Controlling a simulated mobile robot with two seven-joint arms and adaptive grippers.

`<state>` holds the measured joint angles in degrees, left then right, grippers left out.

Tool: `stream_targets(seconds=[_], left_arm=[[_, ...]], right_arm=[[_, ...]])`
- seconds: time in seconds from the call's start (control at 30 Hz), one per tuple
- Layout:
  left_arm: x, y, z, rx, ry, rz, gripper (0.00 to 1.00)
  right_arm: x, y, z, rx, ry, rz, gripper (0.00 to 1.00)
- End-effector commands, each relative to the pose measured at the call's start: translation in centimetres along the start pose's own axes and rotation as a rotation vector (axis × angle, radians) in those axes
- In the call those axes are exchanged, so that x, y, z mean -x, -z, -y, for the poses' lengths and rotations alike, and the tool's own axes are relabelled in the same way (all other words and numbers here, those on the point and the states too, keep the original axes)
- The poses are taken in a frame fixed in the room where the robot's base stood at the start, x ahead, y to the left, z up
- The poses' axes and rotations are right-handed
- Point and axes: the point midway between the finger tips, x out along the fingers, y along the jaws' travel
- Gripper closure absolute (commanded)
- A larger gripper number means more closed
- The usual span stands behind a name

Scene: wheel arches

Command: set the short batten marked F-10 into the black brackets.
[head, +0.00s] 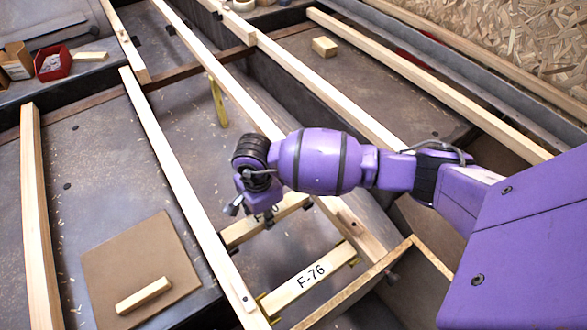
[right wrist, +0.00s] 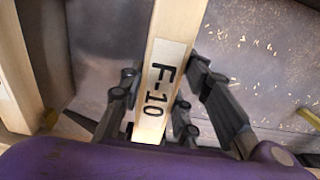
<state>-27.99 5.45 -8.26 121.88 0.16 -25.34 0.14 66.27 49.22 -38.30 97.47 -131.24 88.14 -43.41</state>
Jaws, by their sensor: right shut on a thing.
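My right gripper (head: 263,216) reaches in from the right and points down over the gap between two long battens. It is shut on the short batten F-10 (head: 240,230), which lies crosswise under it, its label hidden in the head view. In the right wrist view the fingers (right wrist: 163,78) stand on both sides of the batten (right wrist: 172,30), and its label F-10 reads clearly. A small black piece (head: 308,204), perhaps a black bracket, shows by the batten's right end. I cannot tell whether the batten is seated. My left gripper is out of view.
Another short batten, F-76 (head: 305,284), lies crosswise nearer the front, with yellow brackets at its ends. Long battens (head: 165,160) run on both sides. A brown board (head: 105,255) with a small wood block (head: 144,295) lies at left. A red bin (head: 53,64) stands far left.

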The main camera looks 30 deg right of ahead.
Motion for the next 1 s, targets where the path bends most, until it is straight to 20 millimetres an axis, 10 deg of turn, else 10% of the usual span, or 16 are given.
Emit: stream_targets(seconds=[0.77, 0.8, 1.0], left_arm=[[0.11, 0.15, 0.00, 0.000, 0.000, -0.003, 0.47], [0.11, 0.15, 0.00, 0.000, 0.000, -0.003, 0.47], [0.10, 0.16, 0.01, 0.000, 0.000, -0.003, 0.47]], right_arm=[[0.23, -0.23, 0.39, 0.002, 0.007, 0.001, 1.00], [0.23, -0.23, 0.39, 0.002, 0.007, 0.001, 0.65], [0.19, -0.23, 0.37, 0.002, 0.007, 0.001, 0.47]])
